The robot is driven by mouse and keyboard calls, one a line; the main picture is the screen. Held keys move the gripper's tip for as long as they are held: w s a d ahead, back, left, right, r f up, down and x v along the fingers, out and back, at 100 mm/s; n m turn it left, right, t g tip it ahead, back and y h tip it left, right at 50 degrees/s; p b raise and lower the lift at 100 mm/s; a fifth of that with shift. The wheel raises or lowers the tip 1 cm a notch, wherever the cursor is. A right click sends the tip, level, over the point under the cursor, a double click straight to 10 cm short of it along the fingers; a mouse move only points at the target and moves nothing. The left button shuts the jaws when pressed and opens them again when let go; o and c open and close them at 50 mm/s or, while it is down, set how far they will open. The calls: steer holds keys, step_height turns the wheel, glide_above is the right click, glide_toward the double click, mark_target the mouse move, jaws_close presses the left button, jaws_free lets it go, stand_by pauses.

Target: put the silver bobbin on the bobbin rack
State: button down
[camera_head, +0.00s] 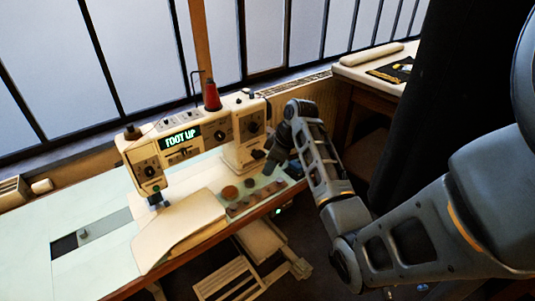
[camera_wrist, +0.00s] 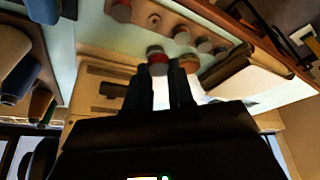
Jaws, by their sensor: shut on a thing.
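My gripper (camera_wrist: 161,82) is shut, with its two dark fingers pointing at the bobbin rack. At its fingertips is a small round silver-grey bobbin (camera_wrist: 157,54) with a reddish band. The fingers hide part of it, and I cannot tell whether it touches the rack. The bobbin rack (camera_wrist: 198,14) is a brown strip with several bobbins along it. In the head view the rack (camera_head: 262,200) lies on the table in front of the sewing machine's right end. My gripper (camera_head: 272,163) is just above and behind its right part there; the held bobbin is hidden in that view.
The cream sewing machine (camera_head: 210,130), with a red thread spool (camera_head: 212,97) on top, stands close to the left of my gripper. A round brown bobbin (camera_head: 229,193) sits near the rack's left. The pale table (camera_head: 100,215) is largely clear at left.

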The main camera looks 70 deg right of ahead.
steer(key=shift+f+b, duration=3.15)
steer(key=shift+f, duration=0.25)
steer(key=shift+f+p, duration=0.15)
steer(key=shift+p, duration=0.2)
steer(key=c, duration=0.9)
jaws_free()
steer(key=v, duration=0.7)
steer(key=shift+s+r, duration=0.2)
steer(key=shift+r, duration=0.2)
steer(key=shift+d, duration=0.15)
